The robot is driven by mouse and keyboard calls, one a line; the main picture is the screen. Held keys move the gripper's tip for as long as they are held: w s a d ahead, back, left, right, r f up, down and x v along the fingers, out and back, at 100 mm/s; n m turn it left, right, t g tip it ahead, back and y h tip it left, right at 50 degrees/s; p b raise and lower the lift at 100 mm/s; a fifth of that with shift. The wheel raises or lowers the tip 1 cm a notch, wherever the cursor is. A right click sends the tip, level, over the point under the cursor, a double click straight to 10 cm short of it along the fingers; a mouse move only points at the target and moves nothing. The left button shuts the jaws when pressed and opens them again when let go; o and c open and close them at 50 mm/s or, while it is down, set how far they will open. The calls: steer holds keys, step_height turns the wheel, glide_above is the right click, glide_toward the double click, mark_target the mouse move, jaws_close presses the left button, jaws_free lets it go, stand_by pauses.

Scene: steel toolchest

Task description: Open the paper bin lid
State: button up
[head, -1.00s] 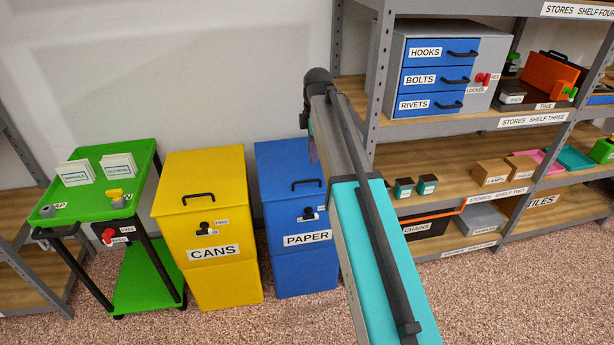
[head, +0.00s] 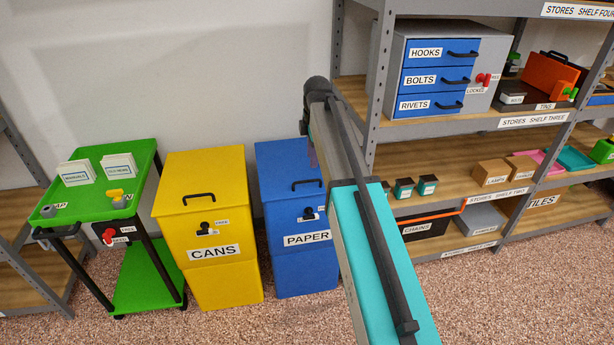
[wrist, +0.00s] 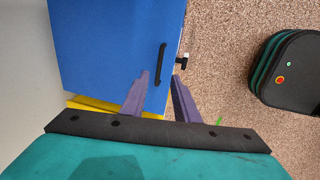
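The blue paper bin (head: 293,220) stands against the wall with its lid (head: 288,172) closed. A black handle (head: 308,183) sits near the lid's front edge, and a black latch (head: 308,214) is on the front above the PAPER label. In the wrist view the blue lid (wrist: 110,40) fills the upper left, with the handle (wrist: 161,64) just beyond my fingertips and the latch (wrist: 183,61) to its right. My gripper (wrist: 160,80) is open, its two purple fingers apart with nothing between them. In the head view my arm hides most of the gripper.
The yellow cans bin (head: 205,230) stands close on the left of the paper bin. Further left is a green trolley (head: 90,185). A steel shelf unit (head: 375,110) with drawers and boxes rises close on the right. Speckled floor lies in front.

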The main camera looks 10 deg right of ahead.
glide_above(311, 190)
step_height(311, 190, down, 10)
steer(key=shift+w+r, duration=0.1)
stand_by(0.3)
steer(key=shift+c, duration=0.4)
jaws_close()
